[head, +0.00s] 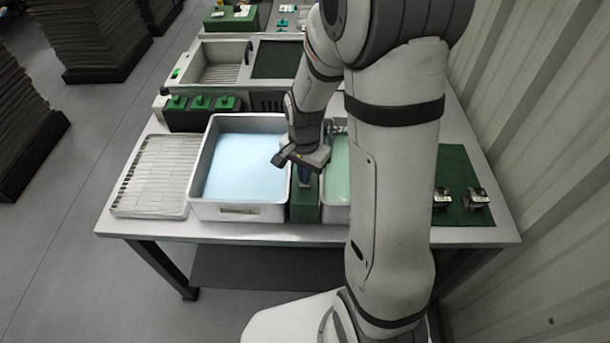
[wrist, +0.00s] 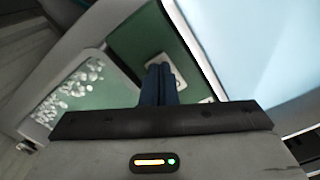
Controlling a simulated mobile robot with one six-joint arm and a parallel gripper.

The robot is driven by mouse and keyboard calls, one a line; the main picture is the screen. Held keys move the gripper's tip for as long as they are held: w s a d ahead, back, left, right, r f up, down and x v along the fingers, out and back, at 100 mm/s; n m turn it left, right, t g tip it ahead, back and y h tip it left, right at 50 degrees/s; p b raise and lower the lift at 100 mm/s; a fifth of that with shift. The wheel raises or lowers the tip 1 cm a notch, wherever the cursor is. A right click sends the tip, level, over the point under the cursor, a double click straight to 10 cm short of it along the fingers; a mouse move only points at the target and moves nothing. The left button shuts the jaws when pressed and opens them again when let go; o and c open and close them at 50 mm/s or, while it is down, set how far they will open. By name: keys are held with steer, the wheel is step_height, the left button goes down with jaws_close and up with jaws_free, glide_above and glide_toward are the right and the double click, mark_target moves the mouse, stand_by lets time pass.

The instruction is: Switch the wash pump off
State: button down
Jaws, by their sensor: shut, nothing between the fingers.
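A narrow green box (head: 305,208) stands between the two tanks, and its green top (wrist: 150,35) shows in the wrist view. A pale plate (wrist: 157,61) on that top is mostly hidden behind my fingers. It may be the pump's switch, but its position cannot be made out. My gripper (head: 304,182) points down over the green box, and its dark blue fingers (wrist: 160,80) are shut with nothing between them. I cannot tell whether the fingertips touch the plate.
A tank of pale blue liquid (head: 199,206) stands left of the box, and a tank of green liquid (head: 337,213) right of it. A wire rack (head: 155,175) is at the left. Green-topped controls (head: 200,104) stand behind. A green mat (head: 465,218) with metal parts lies at the right.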

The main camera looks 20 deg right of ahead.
step_height(320, 180, up, 7)
steer(key=p, duration=0.4)
steer(key=shift+p, duration=0.4)
steer(key=s+r+n+t, duration=0.3)
steer(key=s+r+n, duration=0.6)
steer(key=s+r, duration=0.5)
steer(key=shift+r+n, duration=0.3)
steer(key=shift+r, duration=0.4)
